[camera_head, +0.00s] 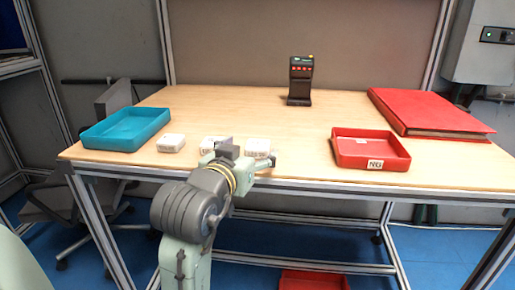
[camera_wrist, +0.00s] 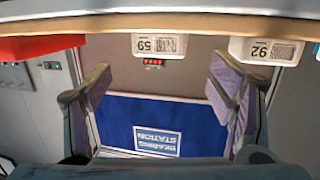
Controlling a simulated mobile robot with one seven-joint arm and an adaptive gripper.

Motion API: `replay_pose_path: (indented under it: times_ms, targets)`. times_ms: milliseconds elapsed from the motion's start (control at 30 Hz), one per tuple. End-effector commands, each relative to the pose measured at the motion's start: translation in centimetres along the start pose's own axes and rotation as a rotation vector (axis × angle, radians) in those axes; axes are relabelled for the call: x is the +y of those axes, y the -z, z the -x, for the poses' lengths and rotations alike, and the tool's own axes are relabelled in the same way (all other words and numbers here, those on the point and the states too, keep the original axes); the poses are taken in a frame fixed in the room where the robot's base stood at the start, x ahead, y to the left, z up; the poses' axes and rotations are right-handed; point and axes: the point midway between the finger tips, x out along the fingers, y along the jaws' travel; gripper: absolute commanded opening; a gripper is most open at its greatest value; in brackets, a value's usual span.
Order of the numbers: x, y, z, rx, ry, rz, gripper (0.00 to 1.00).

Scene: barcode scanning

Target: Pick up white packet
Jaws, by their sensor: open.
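Three white packets lie in a row near the table's front edge: the left packet (camera_head: 170,143), the middle packet (camera_head: 212,144) and the right packet (camera_head: 258,147). My gripper (camera_head: 229,153) is at the front edge and partly covers the middle packet in the head view. In the wrist view my gripper (camera_wrist: 158,72) is open, with nothing between its fingers. Beyond the fingertips, a packet marked 59 (camera_wrist: 158,45) and a packet marked 92 (camera_wrist: 266,50) show upside down at the top.
A teal tray (camera_head: 92,133) stands at the left of the table. A red tray labelled NG (camera_head: 342,161) stands at the right, before a red binder (camera_head: 425,110). A black scanner (camera_head: 300,82) stands at the back. The table's middle is clear.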

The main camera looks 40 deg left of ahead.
Motion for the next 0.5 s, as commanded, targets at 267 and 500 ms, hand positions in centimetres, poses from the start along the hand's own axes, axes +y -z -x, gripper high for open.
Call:
replay_pose_path:
  times_ms: [267,500]
  targets:
    - [-0.2,-0.6,-3.9,-0.001,-0.001,0.001,0.77]
    - [-0.2,-0.7,-4.9,0.001,0.001,0.000,0.77]
